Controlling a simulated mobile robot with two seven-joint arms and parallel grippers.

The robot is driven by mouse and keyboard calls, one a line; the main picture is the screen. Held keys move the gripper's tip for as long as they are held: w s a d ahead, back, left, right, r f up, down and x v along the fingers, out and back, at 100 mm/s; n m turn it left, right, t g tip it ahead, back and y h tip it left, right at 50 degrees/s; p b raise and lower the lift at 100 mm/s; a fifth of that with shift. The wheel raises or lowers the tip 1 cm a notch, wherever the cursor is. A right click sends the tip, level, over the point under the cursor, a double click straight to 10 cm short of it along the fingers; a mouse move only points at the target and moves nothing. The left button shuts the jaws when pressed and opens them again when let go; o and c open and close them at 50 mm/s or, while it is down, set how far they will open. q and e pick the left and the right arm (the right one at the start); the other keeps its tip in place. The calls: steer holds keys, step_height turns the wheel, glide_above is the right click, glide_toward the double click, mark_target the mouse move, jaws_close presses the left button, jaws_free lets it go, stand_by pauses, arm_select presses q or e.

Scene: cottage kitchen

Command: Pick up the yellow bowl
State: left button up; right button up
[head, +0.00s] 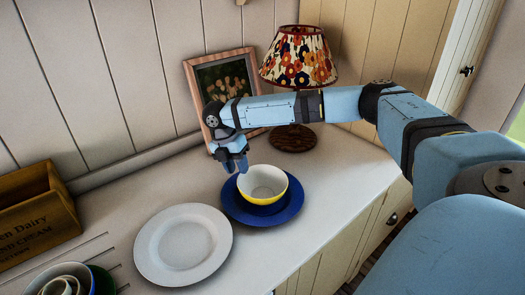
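The yellow bowl (268,194), white inside and yellow outside, stands upright on a dark blue plate (238,210) on the counter in the head view. My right gripper (236,166) points down just behind and to the left of the bowl, near its rim. It looks small here, and I cannot tell whether its fingers touch the rim or how far apart they are. My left gripper is out of view.
A white plate (183,245) lies front left of the blue one. A flowered lamp (299,60) and a framed picture (236,80) stand at the back. A wooden crate (35,215) and stacked bowls (62,280) are at the left. Bare counter lies right of the bowl.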

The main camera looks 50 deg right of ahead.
mark_target(241, 177)
steer(key=shift+x, duration=2)
steer(key=shift+d, duration=0.1)
jaws_close()
steer(key=shift+w, duration=0.1)
steer(key=shift+r, duration=0.2)
